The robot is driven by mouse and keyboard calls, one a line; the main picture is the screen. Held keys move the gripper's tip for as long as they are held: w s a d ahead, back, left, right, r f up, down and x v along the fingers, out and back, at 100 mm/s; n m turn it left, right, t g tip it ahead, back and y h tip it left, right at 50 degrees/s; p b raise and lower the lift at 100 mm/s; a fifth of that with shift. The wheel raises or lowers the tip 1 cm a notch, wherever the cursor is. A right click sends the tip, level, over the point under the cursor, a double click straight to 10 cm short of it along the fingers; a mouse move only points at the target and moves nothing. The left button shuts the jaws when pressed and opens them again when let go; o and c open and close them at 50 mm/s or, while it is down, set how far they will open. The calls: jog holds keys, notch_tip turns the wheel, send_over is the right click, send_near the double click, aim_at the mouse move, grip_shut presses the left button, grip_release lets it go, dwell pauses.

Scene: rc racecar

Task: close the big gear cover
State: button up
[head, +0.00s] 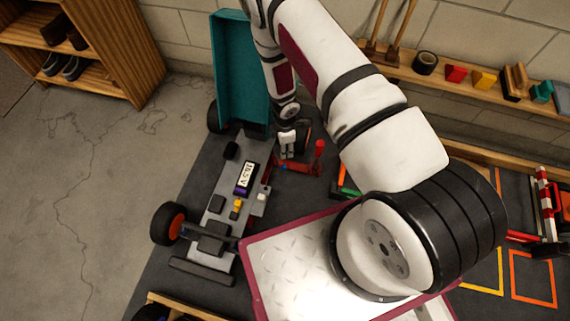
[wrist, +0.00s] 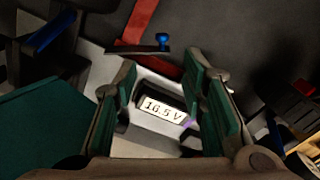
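The racecar chassis (head: 222,205) is a long grey plate with a 16.5 V battery (head: 246,176), which also shows in the wrist view (wrist: 160,108). A tall teal panel (head: 240,70) stands raised at its far end. Beside the chassis is a red part (head: 297,168) with an upright red knob. I cannot tell for sure which part is the big gear cover. My gripper (head: 287,145) is over the car's far half, between the teal panel and the red part. In the wrist view its green-padded fingers (wrist: 163,88) are apart, with nothing held; the battery shows beyond the gap.
A wheel with an orange hub (head: 168,223) is at the chassis's left. A silver plate with a maroon rim (head: 275,265) lies beneath my arm. A wooden shelf (head: 90,50) is at the upper left. A ledge along the wall holds tape (head: 425,63) and blocks. My arm hides the middle.

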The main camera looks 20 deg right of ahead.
aim_at(285, 166)
notch_tip(285, 166, down, 14)
jog(key=b, duration=0.7)
jog(key=shift+s, duration=0.1)
grip_shut()
